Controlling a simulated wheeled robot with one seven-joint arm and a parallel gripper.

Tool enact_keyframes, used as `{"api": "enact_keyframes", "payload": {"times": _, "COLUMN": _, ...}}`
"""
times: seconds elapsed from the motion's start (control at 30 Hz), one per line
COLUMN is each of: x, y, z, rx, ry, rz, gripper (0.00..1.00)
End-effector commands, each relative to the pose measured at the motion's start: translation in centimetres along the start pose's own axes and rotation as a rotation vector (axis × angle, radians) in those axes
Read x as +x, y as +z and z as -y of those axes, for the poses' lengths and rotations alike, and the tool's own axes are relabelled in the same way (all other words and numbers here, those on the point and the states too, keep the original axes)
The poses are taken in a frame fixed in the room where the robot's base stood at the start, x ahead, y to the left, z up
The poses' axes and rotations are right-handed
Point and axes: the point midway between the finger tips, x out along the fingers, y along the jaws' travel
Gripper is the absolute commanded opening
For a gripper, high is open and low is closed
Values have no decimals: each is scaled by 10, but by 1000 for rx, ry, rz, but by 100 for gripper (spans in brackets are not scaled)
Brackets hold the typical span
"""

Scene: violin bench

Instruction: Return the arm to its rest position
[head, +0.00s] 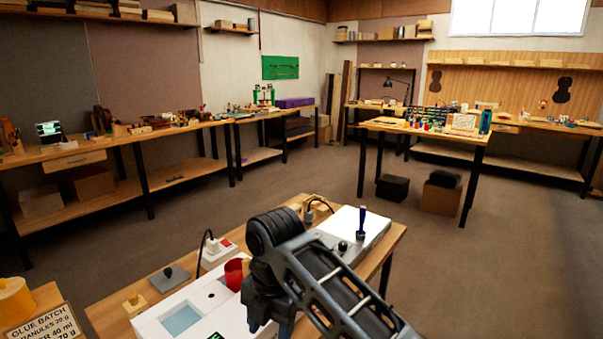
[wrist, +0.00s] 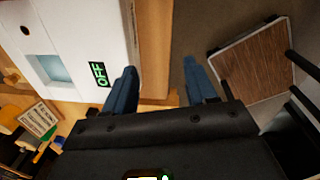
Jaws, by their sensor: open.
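My gripper (wrist: 158,88) shows in the wrist view with its two blue fingers apart and nothing between them. It is over the front edge of a wooden bench (wrist: 157,45), with the floor beyond. In the head view my arm reaches over the near bench (head: 115,312), and it hides most of the gripper. A white device (wrist: 85,30) with a green OFF display (wrist: 100,74) and a pale blue window is beside the left finger. The same white device shows in the head view (head: 205,322).
A red cup (head: 234,274), a white switch box (head: 218,252) and a second white unit (head: 362,232) with a blue-handled tool (head: 361,222) crowd the near bench around my arm. A glue batch sign (head: 42,328) stands at lower left. The floor (head: 300,175) beyond is open.

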Motion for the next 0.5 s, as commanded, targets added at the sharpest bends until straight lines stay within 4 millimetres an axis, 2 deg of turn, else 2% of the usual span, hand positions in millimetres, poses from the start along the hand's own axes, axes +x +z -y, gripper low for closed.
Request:
{"api": "enact_keyframes", "payload": {"times": 0.27, "x": 40, "y": -29, "z": 0, "rx": 138, "ry": 121, "rz": -37, "gripper": 56}}
{"api": "enact_keyframes", "payload": {"times": 0.5, "x": 88, "y": -72, "z": 7, "rx": 387, "ry": 301, "rz": -103, "gripper": 56}}
